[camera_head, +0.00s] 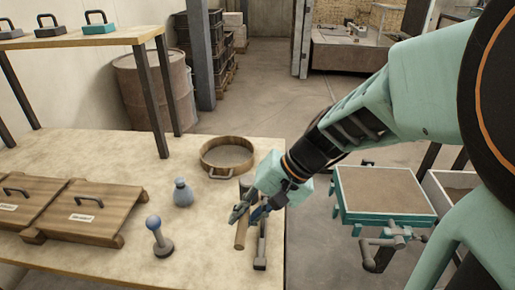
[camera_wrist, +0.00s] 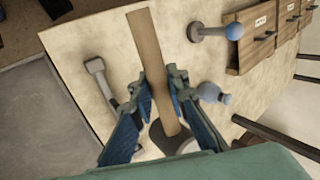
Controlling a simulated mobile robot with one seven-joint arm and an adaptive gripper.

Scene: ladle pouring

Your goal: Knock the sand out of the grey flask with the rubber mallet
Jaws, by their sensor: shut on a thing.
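My gripper (camera_head: 246,209) is shut on the wooden handle of the rubber mallet (camera_head: 240,234), over the right side of the wooden table. In the wrist view the mallet's handle (camera_wrist: 148,45) runs between my gripper's fingers (camera_wrist: 164,84), and its dark head (camera_wrist: 177,141) lies near the palm, partly hidden. I cannot tell whether the mallet touches the table. A light grey open box with sand, likely the grey flask (camera_head: 431,190), shows at the right, partly hidden by my arm and a teal flask. The wrist view does not show it.
A teal sand-filled flask (camera_head: 385,219) stands beyond the table's right edge, with clamps in front. A metal hammer-like tool (camera_head: 261,250) lies beside the mallet. A round sieve (camera_head: 228,172), blue-grey bottle (camera_head: 182,195), blue-knobbed tool (camera_head: 158,240) and wooden boards (camera_head: 75,225) occupy the table.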

